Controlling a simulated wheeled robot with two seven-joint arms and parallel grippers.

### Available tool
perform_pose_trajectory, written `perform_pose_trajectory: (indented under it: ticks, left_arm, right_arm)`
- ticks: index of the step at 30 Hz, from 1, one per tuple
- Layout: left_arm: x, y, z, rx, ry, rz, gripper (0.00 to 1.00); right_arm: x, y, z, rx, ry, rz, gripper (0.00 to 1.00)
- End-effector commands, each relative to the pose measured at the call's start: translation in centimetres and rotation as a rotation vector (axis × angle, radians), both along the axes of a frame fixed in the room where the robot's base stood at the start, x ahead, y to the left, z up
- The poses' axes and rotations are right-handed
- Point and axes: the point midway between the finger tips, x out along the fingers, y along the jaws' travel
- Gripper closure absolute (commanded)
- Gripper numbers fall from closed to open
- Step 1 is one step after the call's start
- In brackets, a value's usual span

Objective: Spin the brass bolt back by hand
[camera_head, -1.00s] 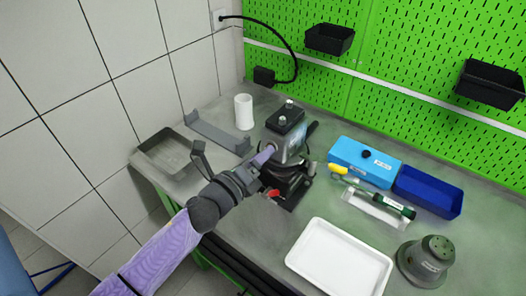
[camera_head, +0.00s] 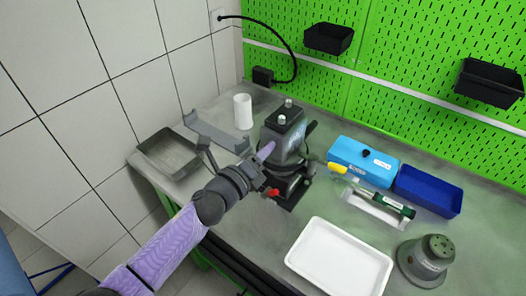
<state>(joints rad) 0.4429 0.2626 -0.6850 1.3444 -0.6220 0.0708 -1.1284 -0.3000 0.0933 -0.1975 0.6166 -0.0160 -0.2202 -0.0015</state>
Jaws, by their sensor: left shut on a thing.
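The dark pump (camera_head: 285,140) stands upright in its black stand on the bench, with two pale metal studs on top. My left gripper (camera_head: 263,153) reaches in from the lower left, its pale purple tip against the pump's left front side. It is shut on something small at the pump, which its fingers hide. The brass bolt itself cannot be made out; the spot where the fingers meet the pump is covered. My right gripper is not in view.
A red-tipped part (camera_head: 273,192) sits low by the stand. A white tray (camera_head: 338,258), blue box (camera_head: 363,161), dark blue bin (camera_head: 428,191), screwdriver (camera_head: 385,201) and grey round part (camera_head: 426,260) lie to the right. A grey tray (camera_head: 170,152) and white cylinder (camera_head: 243,111) are left.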

Motion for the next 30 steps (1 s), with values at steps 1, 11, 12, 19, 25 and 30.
perform_pose_trajectory:
  ticks: [1, 11, 12, 19, 25, 30]
  left_arm:
    - [0.0, 0.0, 0.0, -0.004, 0.004, 0.001, 1.00]
    - [0.0, 0.0, 0.0, -0.121, 0.091, 0.002, 1.00]
    - [0.0, 0.0, 0.0, -0.148, 0.111, 0.002, 1.00]
    - [0.0, 0.0, 0.1, -0.322, 0.236, 0.002, 1.00]
    - [0.0, 0.0, 0.1, -0.475, 0.348, 0.001, 1.00]
    - [0.0, 0.0, 0.0, -0.605, 0.443, 0.003, 1.00]
  right_arm:
    - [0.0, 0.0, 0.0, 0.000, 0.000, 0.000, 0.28]
    - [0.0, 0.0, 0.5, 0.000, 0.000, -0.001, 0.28]
    - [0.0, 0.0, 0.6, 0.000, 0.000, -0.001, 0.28]
    - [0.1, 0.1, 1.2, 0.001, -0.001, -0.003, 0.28]
    - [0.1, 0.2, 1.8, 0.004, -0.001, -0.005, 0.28]
    - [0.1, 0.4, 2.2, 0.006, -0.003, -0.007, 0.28]
